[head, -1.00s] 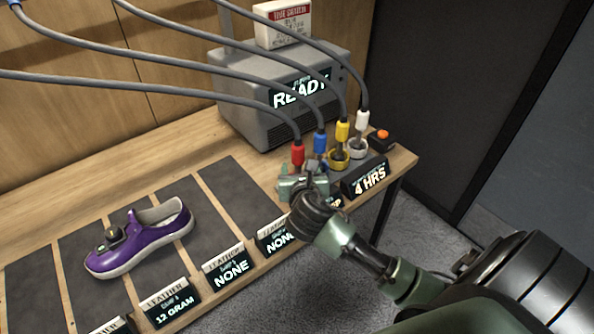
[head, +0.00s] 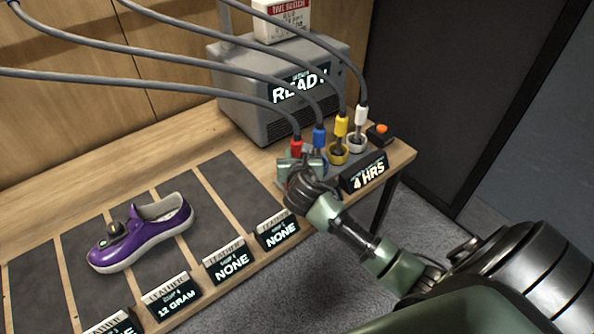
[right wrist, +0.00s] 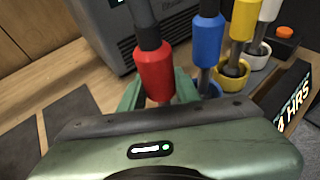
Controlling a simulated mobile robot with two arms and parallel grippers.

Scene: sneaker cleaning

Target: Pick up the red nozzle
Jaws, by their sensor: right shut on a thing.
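The red nozzle (head: 296,147) hangs upright at the end of a grey hose, leftmost in a row of nozzles at the table's right end. It also shows in the right wrist view (right wrist: 154,74). My right gripper (head: 298,165) is at the red nozzle, shut on its lower part just below the red collar. The green fingers (right wrist: 158,97) show on both sides of it in the right wrist view. The nozzle's lower tip and its holder are hidden behind my gripper. My left gripper is not in view.
Blue (head: 319,138), yellow (head: 341,126) and white (head: 361,116) nozzles stand close to the right in ring holders. A grey machine (head: 250,105) reading READY stands behind. Hoses cross above. A purple sneaker (head: 150,243) sits on a dark mat at left.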

